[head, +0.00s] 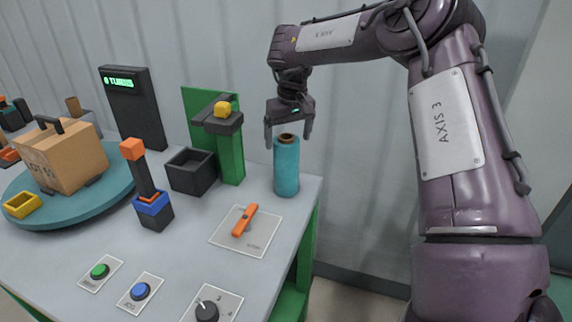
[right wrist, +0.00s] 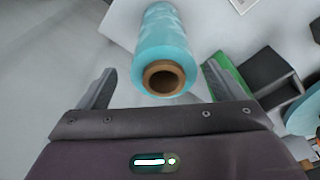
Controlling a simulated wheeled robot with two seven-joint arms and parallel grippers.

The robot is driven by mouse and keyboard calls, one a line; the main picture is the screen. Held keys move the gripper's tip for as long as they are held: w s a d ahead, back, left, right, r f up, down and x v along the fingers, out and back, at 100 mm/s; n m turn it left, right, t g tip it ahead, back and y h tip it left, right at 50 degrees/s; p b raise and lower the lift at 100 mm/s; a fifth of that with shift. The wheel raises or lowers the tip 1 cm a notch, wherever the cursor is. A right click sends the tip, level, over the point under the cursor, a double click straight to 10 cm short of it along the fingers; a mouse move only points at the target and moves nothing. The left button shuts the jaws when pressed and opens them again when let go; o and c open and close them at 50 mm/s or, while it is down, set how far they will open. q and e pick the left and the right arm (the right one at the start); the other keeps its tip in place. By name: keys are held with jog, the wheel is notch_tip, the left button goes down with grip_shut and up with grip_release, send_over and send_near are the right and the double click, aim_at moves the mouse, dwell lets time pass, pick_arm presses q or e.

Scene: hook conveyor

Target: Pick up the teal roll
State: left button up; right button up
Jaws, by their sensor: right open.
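The teal roll (head: 287,168) stands upright near the right back corner of the table, with a brown core showing at its top. It also shows in the right wrist view (right wrist: 164,45), seen from above its core end. My right gripper (head: 289,132) is open and points down just above the roll's top, with its fingers to either side of the core end. In the right wrist view the roll lies between the open fingers (right wrist: 155,90), with gaps on both sides. Nothing is held. My left gripper is not in view.
Left of the roll stand a green post (head: 231,155) with a grey and yellow top and a dark open box (head: 191,171). An orange switch (head: 244,221) lies on a plate in front. A teal turntable (head: 112,183) carries a carton (head: 62,157). The table's right edge is close to the roll.

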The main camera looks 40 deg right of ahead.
aim_at(286, 165)
jog(key=f, duration=0.2)
jog(key=f+p, duration=0.1)
jog(key=f, duration=0.1)
jog(key=shift+w+a, duration=0.1)
jog(key=shift+w, duration=0.25)
jog(key=shift+w+f, duration=0.1)
jog(key=shift+f, duration=0.3)
jog(key=c, duration=1.2)
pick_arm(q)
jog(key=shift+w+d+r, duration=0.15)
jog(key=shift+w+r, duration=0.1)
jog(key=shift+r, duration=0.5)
pick_arm(e)
jog(key=shift+w, duration=0.1)
grip_shut()
